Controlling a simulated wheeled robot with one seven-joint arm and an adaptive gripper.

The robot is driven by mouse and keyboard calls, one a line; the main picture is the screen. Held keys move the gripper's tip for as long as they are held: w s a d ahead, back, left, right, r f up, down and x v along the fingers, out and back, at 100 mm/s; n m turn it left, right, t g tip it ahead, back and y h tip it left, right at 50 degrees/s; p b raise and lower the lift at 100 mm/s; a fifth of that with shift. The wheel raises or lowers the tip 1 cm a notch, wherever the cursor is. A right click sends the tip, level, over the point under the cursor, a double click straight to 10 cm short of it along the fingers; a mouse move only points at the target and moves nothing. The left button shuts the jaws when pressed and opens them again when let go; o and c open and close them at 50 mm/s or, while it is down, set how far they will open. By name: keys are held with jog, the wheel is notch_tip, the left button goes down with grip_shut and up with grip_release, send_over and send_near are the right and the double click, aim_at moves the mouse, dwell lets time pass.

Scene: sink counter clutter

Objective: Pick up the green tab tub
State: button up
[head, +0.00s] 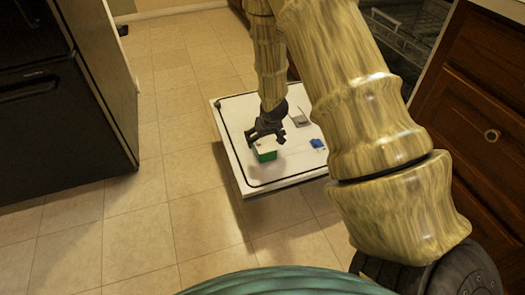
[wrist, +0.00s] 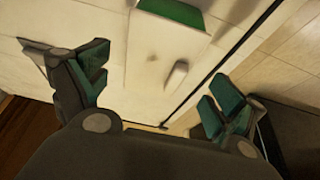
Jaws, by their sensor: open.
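The green tab tub (head: 266,155) sits on the lowered white door, with a pale top and a green side facing the head camera. In the wrist view the tub (wrist: 172,13) shows at the top edge as a green face beside a pale surface, partly cut off by the frame. My gripper (head: 267,137) is open and empty, just above the tub in the head view and partly covering it. In the wrist view its two fingers (wrist: 157,88) are spread wide, with the tub's green part beyond them. I cannot tell the exact height gap.
The lowered door (head: 232,115) has a dark seal line along its edge. A blue item (head: 317,143) lies right of the tub, and a grey piece (head: 299,119) lies farther back. Wooden drawers (head: 475,115) stand at right, a black appliance (head: 60,120) at left. Tiled floor between is clear.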

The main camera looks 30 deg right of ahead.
aim_at(264, 141)
jog(key=shift+b+x, duration=1.7)
jog(key=shift+x, duration=1.05)
jog(key=shift+s+d, duration=0.15)
jog(key=c, duration=1.2)
